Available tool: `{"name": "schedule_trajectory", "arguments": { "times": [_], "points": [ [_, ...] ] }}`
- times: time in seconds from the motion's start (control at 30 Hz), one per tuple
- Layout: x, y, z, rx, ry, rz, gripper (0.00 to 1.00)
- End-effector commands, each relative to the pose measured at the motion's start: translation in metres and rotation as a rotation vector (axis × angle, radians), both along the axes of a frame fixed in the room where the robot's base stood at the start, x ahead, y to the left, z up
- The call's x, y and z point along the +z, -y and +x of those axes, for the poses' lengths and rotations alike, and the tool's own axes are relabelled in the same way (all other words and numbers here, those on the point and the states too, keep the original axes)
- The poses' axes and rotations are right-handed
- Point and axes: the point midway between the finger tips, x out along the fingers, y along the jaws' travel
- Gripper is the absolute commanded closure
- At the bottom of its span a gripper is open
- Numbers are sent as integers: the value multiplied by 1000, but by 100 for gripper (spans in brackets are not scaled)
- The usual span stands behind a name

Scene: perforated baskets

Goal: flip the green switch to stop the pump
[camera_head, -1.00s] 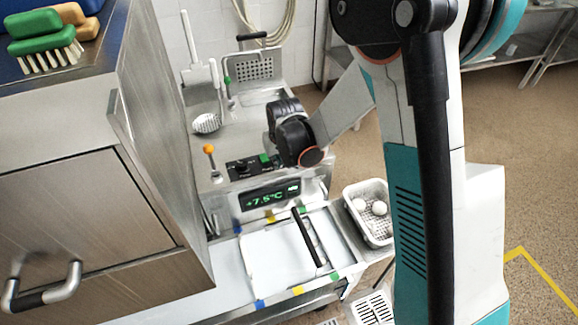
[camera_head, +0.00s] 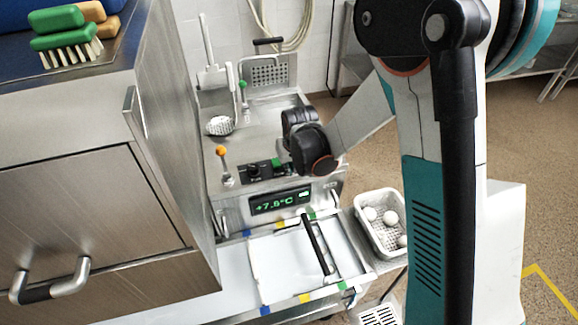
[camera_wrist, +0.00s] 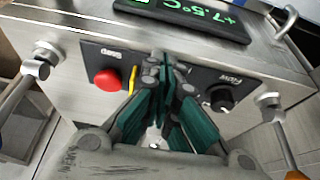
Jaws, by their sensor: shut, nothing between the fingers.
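In the wrist view I cannot make out the green switch; my fingers cover the middle of the panel. My gripper (camera_wrist: 166,66) is shut and empty, its teal-sided fingers pointing at the panel between a red button (camera_wrist: 108,79) and the black knob (camera_wrist: 218,97). Whether the tips touch the panel I cannot tell.
A lever with an orange ball (camera_head: 221,151) stands left of the panel. A green temperature display (camera_head: 281,200) is on the machine's front. A white perforated basket (camera_head: 366,233) with white balls is at right. A steel cabinet (camera_head: 95,205) with brushes on top fills the left.

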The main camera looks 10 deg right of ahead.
Motion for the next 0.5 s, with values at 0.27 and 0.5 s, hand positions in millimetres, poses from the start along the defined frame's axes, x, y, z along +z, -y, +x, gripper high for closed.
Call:
{"name": "schedule_trajectory", "arguments": {
  "times": [0.27, 0.5],
  "points": [
    [0, -1, 7, 0, 0, 0, 100],
    [1, -3, 16, 0, 0, 0, 100]
  ]
}}
